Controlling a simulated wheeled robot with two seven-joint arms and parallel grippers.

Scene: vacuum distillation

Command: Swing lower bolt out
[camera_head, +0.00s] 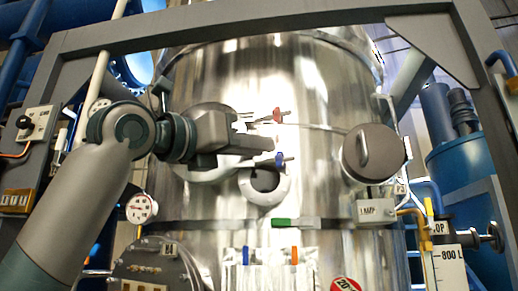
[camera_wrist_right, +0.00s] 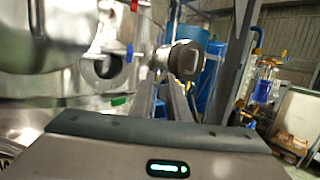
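The lower bolt, with a blue end (camera_head: 279,159), sticks out to the right by the round port (camera_head: 264,184) on the steel vessel. Its blue end also shows in the right wrist view (camera_wrist_right: 130,53), left of the fingers. An upper bolt with a red end (camera_head: 277,116) sits above it. My right gripper (camera_head: 270,146) is just above and left of the blue end, fingers pointing right; I cannot tell whether it touches the bolt. In the right wrist view the two fingers (camera_wrist_right: 163,88) are apart with nothing seen between them. My left gripper is not in view.
A round capped port with a handle (camera_head: 372,152) stands out to the right of the bolts. A green-ended bar (camera_head: 283,222) lies below the port. A grey frame (camera_head: 250,27) spans above. A pressure gauge (camera_head: 141,208) is at the left.

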